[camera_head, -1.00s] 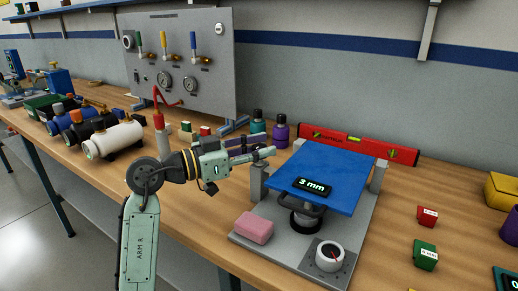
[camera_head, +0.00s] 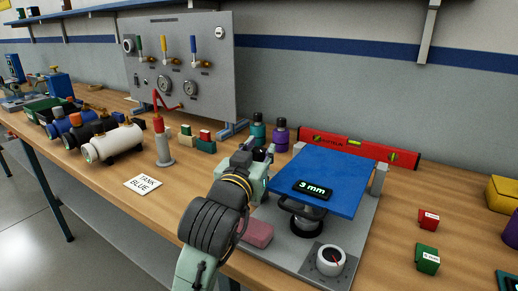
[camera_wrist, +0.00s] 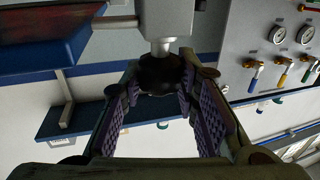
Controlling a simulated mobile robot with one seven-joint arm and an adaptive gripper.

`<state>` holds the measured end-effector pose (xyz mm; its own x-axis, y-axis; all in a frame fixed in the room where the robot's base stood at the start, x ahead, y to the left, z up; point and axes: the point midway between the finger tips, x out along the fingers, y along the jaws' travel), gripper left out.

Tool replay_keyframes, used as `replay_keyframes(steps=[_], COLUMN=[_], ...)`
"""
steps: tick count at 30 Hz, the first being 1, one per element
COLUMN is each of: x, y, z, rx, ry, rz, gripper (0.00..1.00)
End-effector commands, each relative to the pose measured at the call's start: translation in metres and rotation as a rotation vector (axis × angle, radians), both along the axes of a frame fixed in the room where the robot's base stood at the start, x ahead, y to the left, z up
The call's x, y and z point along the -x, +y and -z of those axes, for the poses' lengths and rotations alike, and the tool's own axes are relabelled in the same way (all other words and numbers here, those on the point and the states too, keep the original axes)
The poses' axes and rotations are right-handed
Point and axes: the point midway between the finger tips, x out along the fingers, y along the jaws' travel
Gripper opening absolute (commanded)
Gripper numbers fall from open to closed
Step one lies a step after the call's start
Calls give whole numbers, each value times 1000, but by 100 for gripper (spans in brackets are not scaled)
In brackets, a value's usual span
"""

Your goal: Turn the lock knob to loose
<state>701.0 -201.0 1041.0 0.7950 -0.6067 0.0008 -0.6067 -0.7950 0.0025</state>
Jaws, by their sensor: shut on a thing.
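The lock knob appears to be the dark round knob (camera_wrist: 162,72) on the end of a grey shaft (camera_wrist: 160,22) in the wrist view. My gripper (camera_wrist: 163,95) has its ridged pads on both sides of this knob and is shut on it. In the head view my gripper (camera_head: 262,160) is at the left edge of the blue plate (camera_head: 335,175); the knob is mostly hidden there. Any loose or tight marking on the knob cannot be read. A small display on the plate (camera_head: 313,188) reads 3 mm.
The grey base (camera_head: 290,243) carries a pink block (camera_head: 258,233) and a round dial (camera_head: 330,260) with a red pointer. A red level (camera_head: 400,158), purple bottle (camera_head: 280,135) and teal bottle (camera_head: 257,132) stand behind. A valve panel (camera_head: 180,60) stands back left.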

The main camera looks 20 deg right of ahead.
Motion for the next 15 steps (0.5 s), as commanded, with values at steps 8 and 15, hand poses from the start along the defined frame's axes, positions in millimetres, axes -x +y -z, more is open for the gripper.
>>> replay_keyframes(steps=[8, 15], x=[1, 0], y=[-3, -1], z=[-1, -1], rx=[0, -1], ry=[-1, -1], rz=[-161, -234], gripper=[0, 0])
